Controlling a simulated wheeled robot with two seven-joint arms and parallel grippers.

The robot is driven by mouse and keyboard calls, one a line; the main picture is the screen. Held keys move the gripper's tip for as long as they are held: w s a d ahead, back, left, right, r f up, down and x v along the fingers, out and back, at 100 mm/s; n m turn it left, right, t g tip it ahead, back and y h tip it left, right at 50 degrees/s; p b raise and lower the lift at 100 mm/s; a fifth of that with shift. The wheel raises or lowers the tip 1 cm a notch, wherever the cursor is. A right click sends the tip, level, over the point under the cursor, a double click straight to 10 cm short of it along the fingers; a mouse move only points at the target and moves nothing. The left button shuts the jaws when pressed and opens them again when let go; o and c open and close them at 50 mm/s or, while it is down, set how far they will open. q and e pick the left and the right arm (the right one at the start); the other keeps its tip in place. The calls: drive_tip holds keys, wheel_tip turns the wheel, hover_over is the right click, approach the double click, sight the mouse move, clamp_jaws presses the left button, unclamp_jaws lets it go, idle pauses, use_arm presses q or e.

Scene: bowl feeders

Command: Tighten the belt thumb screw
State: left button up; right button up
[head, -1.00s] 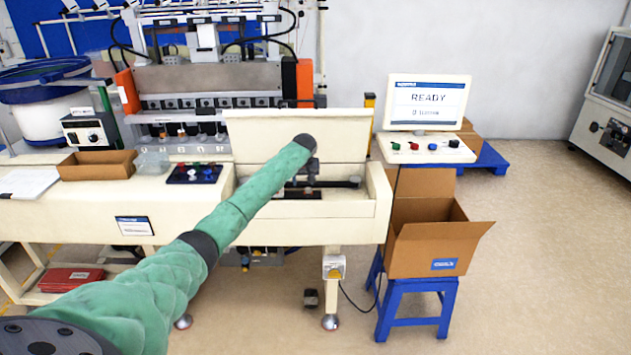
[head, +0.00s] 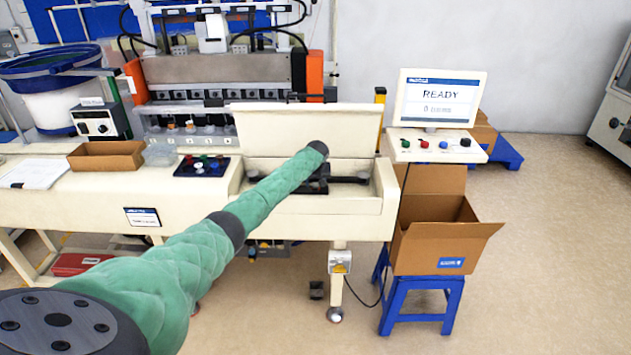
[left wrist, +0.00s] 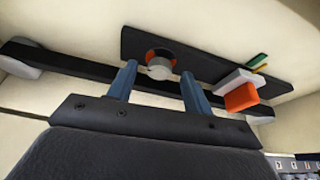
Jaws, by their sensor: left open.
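The belt thumb screw (left wrist: 159,68) is a small grey round knob with an orange-red ring, on a dark plate (left wrist: 205,68) inside the open machine bay. It shows between the fingertips of my left gripper (left wrist: 158,78) in the left wrist view. Its two blue-grey fingers are open, one to each side of the knob; I cannot tell whether they touch it. The black belt (left wrist: 70,67) runs behind the fingers. In the head view my left gripper (head: 318,181) is inside the bay, largely hidden by my arm, and the screw cannot be made out. My right gripper is not in view.
An orange block (left wrist: 241,97) on a light pointer sits right of the fingers. The raised cream lid (head: 270,128) stands behind my wrist. A screen (head: 436,97) reading READY and a cardboard box (head: 430,245) on a blue stool (head: 425,289) are at the right.

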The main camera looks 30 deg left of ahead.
use_arm(q)
drive_tip(key=shift+f, duration=0.2)
drive_tip(key=shift+w, duration=0.1)
drive_tip(key=shift+c, duration=0.8)
drive_tip(key=c, duration=0.8)
